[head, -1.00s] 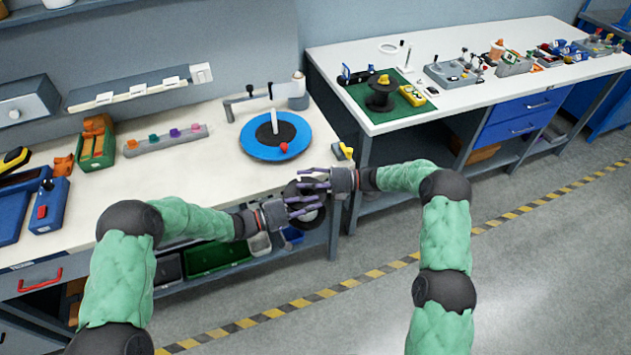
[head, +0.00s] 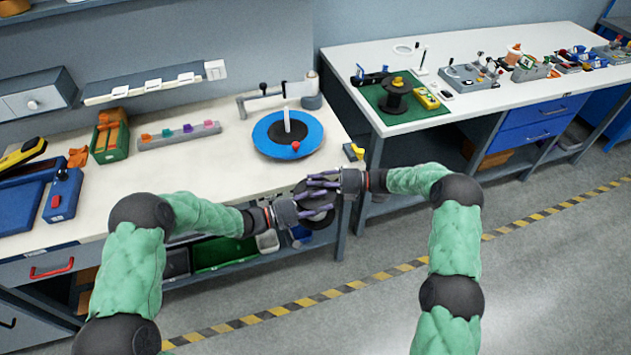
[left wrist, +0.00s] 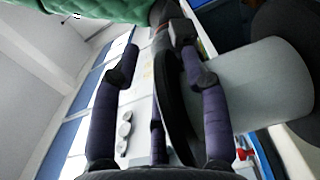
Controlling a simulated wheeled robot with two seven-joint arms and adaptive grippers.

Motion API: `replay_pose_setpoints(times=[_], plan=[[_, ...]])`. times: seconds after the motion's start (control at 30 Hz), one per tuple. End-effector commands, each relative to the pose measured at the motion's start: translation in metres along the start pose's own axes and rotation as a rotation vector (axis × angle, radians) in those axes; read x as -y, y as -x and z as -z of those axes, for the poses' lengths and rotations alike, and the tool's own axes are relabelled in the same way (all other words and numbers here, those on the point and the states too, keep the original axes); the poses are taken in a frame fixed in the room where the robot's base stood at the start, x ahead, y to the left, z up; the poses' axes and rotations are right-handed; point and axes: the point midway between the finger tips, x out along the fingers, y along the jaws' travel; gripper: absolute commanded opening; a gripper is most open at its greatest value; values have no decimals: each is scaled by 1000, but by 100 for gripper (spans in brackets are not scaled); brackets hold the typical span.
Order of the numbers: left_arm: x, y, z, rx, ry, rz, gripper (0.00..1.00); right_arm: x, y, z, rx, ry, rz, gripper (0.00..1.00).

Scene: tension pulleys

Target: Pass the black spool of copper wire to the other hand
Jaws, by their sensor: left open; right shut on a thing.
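The black spool (head: 318,216) is held in the air at the front edge of the left bench, partly hidden by fingers. My right gripper (head: 312,180) is shut on it from the upper right. My left gripper (head: 328,208) is open beside it, its fingers reaching across the spool from the left. In the left wrist view, a dark disc edge (left wrist: 174,90) lies between the spread purple fingers, close to the right one. A pale grey cylinder (left wrist: 262,85) stands out to the right of that disc. I cannot see copper wire, or whether the left fingers touch the spool.
A blue turntable (head: 270,148) stands on the white left bench behind the grippers. Another black spool (head: 395,98) stands on a green mat (head: 420,112) on the right bench. A shelf with bins (head: 215,256) lies below the left bench. The floor in front is clear.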

Motion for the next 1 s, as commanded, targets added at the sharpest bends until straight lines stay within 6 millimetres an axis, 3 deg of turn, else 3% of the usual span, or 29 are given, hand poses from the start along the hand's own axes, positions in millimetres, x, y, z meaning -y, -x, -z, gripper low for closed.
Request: replay_pose_setpoints(times=[0.27, 0.7, 1.0], plan=[[0, 15, 0, -2, 2, 1, 45, -2, 0, -1, 0, 2, -2, 0], [0, 93, 1, -4, 2, 0, 45, -2, 0, -1, 0, 2, -2, 0], [1, 118, 1, -4, 0, 0, 45, -2, 0, -1, 0, 2, -2, 0]])
